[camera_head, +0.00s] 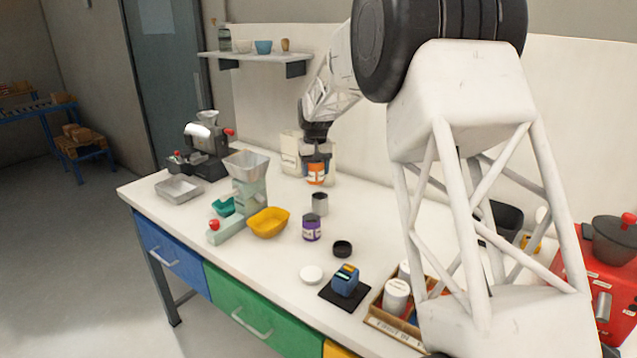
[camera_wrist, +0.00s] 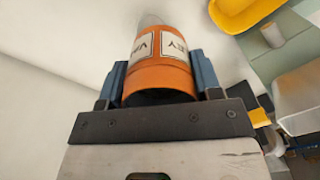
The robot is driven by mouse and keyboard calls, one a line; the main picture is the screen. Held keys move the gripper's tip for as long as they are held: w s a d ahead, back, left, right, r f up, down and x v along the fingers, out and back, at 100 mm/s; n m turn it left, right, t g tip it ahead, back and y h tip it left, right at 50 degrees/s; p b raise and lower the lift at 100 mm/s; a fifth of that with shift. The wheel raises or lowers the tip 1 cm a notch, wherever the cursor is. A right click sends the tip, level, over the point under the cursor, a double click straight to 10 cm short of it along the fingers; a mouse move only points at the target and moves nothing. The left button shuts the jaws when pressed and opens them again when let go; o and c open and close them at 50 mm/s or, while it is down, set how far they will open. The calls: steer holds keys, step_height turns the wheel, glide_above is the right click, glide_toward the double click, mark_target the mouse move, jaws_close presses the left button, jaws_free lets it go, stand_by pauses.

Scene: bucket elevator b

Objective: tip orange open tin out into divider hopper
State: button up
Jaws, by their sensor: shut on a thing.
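The orange tin (camera_head: 316,174) with a white label is held by my gripper (camera_head: 316,158) behind the middle of the white table. In the wrist view the orange tin (camera_wrist: 160,75) sits between the two blue-grey fingers of my gripper (camera_wrist: 160,78), which touch its sides. Its dark end faces the palm; its contents cannot be seen. The divider, a pale green machine, has a grey square hopper (camera_head: 247,163) on top, left of the tin and apart from it. I cannot tell whether the tin clears the table.
A yellow tray (camera_head: 268,222) and a teal tray (camera_head: 223,207) sit by the divider. A grey metal cup (camera_head: 320,204) and a purple jar (camera_head: 311,229) stand in front of the tin. A black grinder (camera_head: 207,150) stands at left. A cream container (camera_head: 291,152) is behind the tin.

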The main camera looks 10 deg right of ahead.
steer(key=w+a+r+n, duration=0.1)
steer(key=w+a+n, duration=0.6)
steer(key=w+a, duration=0.4)
steer(key=w, duration=0.2)
steer(key=shift+w+a, duration=0.2)
steer(key=shift+w, duration=0.1)
steer(key=shift+r, duration=0.15)
steer(key=s+a+r+t+h, duration=0.3)
steer(key=a+r+t+h, duration=0.1)
steer(key=r+h, duration=0.2)
steer(key=shift+s+a+r+t, duration=0.15)
steer(key=shift+a+r+t, duration=0.1)
steer(key=shift+r+t, duration=0.2)
stand_by(1.0)
steer(key=shift+s+a+r+t+h, duration=0.1)
steer(key=shift+r+t+h, duration=0.25)
steer(key=shift+h, duration=0.35)
steer(key=shift+a+r+t+h, duration=0.15)
steer(key=shift+t+h, duration=0.25)
steer(key=shift+h, duration=0.3)
